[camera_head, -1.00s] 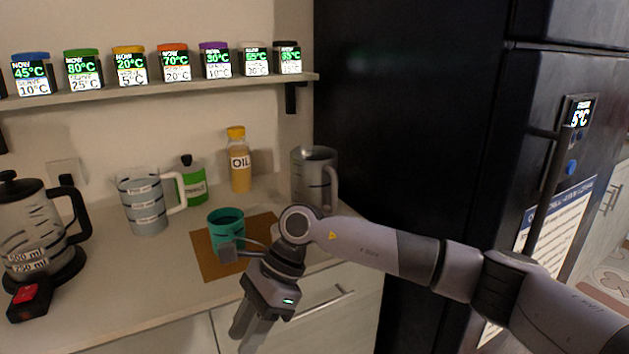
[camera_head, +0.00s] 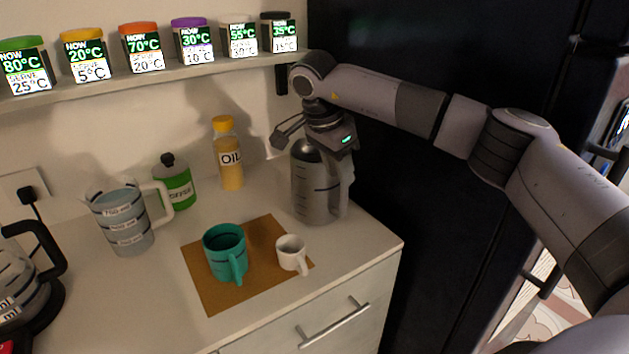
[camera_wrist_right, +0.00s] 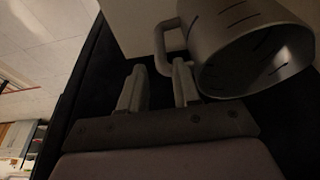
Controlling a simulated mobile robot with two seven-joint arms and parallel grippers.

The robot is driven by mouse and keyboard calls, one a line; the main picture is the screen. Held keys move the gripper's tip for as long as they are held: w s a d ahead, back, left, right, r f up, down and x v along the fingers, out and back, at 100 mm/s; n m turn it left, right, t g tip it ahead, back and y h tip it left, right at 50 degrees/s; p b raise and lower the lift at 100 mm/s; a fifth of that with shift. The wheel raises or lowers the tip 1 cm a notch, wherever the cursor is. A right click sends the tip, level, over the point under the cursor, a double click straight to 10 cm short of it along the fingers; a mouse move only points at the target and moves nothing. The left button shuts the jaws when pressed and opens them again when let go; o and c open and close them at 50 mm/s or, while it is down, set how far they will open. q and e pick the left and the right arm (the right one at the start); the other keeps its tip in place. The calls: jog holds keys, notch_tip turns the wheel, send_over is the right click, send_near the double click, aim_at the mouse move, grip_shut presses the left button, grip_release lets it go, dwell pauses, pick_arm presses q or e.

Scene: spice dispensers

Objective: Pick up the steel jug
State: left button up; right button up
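The steel jug (camera_head: 312,190) stands upright on the counter near its right end, close to the dark fridge. Its body and handle also show in the right wrist view (camera_wrist_right: 250,45). My right gripper (camera_head: 338,165) is above the jug's handle side, pointing down, and covers part of the rim and handle. In the right wrist view the gripper's two fingers (camera_wrist_right: 160,88) are apart. The jug's handle is close to the fingertips, at the gap between them; contact cannot be told. My left gripper is not in view.
A teal mug (camera_head: 224,255) and a small white cup (camera_head: 292,254) stand on a brown mat (camera_head: 215,298) in front. An oil bottle (camera_head: 229,160), green container (camera_head: 176,186) and clear measuring jug (camera_head: 124,225) stand left. A shelf (camera_head: 180,75) runs above. The fridge (camera_head: 420,180) is close right.

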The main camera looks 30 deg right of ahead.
aim_at(342, 189)
jog(key=x, duration=0.2)
jog(key=p+x, duration=0.1)
jog(key=x, duration=0.2)
jog(key=shift+a+f, duration=0.15)
jog(key=shift+f, duration=0.15)
grip_shut()
dwell(1.0)
jog(key=shift+w+r, duration=0.1)
jog(key=shift+r, duration=0.05)
